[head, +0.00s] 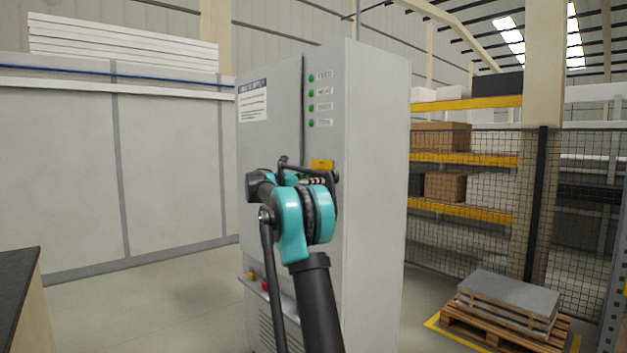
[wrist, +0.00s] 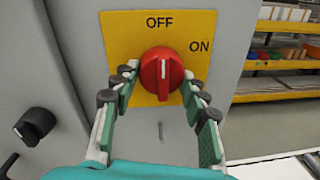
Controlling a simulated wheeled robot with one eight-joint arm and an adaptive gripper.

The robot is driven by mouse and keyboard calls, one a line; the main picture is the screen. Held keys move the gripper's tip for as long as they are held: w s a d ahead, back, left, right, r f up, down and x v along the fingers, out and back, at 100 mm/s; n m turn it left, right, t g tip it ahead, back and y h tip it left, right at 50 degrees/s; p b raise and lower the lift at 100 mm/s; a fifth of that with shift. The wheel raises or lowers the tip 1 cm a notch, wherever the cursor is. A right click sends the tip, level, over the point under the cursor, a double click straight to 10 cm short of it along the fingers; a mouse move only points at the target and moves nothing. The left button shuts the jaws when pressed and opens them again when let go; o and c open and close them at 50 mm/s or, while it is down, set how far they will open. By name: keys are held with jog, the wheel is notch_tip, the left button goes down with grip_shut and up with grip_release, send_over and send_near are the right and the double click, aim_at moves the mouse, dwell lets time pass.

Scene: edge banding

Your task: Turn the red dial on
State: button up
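The red dial (wrist: 161,73) sits on a yellow plate (wrist: 120,28) marked OFF at the top and ON to the upper right. Its raised grip stands upright, with the white mark pointing towards OFF. In the wrist view my gripper (wrist: 160,85) is open, with one finger on each side of the dial. The fingertips are close to its left and right edges; I cannot tell whether they touch it. In the head view the yellow plate (head: 322,163) shows just above my arm, which hides the dial.
The plate is on a tall grey cabinet (head: 375,200) with several green lights. A black knob (wrist: 36,124) is at the left in the wrist view. Shelves and mesh fencing stand to the right, with a loaded pallet (head: 505,310) on the floor. A dark-topped table is at lower left.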

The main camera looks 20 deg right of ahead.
jog(key=c, duration=0.4)
jog(key=shift+c, duration=0.2)
jog(key=shift+m, duration=0.3)
jog(key=m, duration=0.3)
jog(key=shift+w+m, duration=0.1)
jog(key=shift+m, duration=0.2)
jog(key=m, duration=0.4)
jog(key=shift+r+y, duration=0.15)
jog(key=shift+y, duration=0.25)
jog(key=m, duration=0.4)
jog(key=shift+r+m, duration=0.1)
jog(key=shift+m, duration=0.2)
jog(key=shift+m+t, duration=0.4)
jog(key=shift+m, duration=1.7)
jog(key=shift+y, duration=0.3)
